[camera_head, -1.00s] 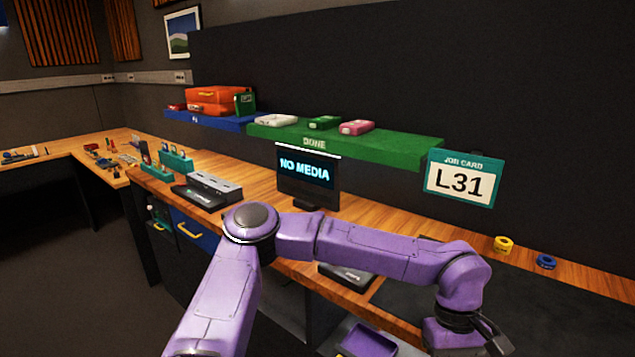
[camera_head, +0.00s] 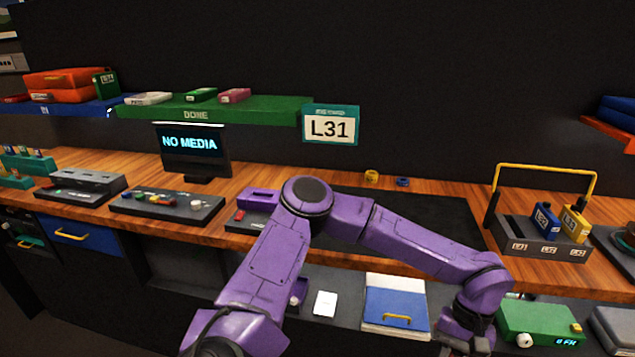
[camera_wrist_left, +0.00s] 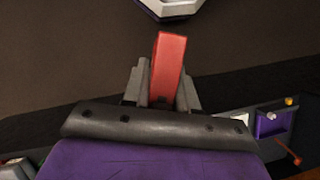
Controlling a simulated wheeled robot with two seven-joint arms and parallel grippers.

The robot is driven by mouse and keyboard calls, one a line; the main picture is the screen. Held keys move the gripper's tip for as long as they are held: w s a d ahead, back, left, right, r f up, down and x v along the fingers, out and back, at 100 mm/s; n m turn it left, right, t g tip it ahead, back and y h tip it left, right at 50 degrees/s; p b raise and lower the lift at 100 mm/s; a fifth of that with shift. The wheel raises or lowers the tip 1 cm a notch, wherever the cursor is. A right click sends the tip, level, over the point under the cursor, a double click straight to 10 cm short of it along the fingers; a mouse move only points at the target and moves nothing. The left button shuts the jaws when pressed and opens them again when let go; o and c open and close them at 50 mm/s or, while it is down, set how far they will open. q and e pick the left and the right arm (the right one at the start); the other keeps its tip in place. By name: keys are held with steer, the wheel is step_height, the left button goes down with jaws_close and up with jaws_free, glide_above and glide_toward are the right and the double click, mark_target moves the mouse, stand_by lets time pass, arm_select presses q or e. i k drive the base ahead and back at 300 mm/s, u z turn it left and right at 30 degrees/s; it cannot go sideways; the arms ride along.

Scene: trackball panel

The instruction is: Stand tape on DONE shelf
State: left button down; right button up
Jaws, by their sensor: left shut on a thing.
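My left gripper (camera_wrist_left: 164,82) is shut on a red block (camera_wrist_left: 170,62) in the left wrist view. The block sticks out past the fingertips, and no label on it can be read. In the head view my left gripper (camera_head: 462,347) is cut off by the bottom edge, and its load is hidden. The green DONE shelf (camera_head: 270,110) is on the back wall at upper left, far from my gripper. White (camera_head: 149,98), green (camera_head: 201,94) and pink (camera_head: 235,95) tapes lie flat on it. My right gripper is not in view.
A job card reading L31 (camera_head: 330,126) hangs at the shelf's right end. A NO MEDIA monitor (camera_head: 190,145) stands below the shelf. A caddy (camera_head: 535,243) with blue and yellow tapes stands at right on the bench. The shelf's right part is bare.

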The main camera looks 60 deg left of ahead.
mark_target(275, 103)
steer(key=z, duration=0.3)
steer(key=k, duration=1.05)
steer(key=u, duration=1.35)
steer(key=i, duration=0.5)
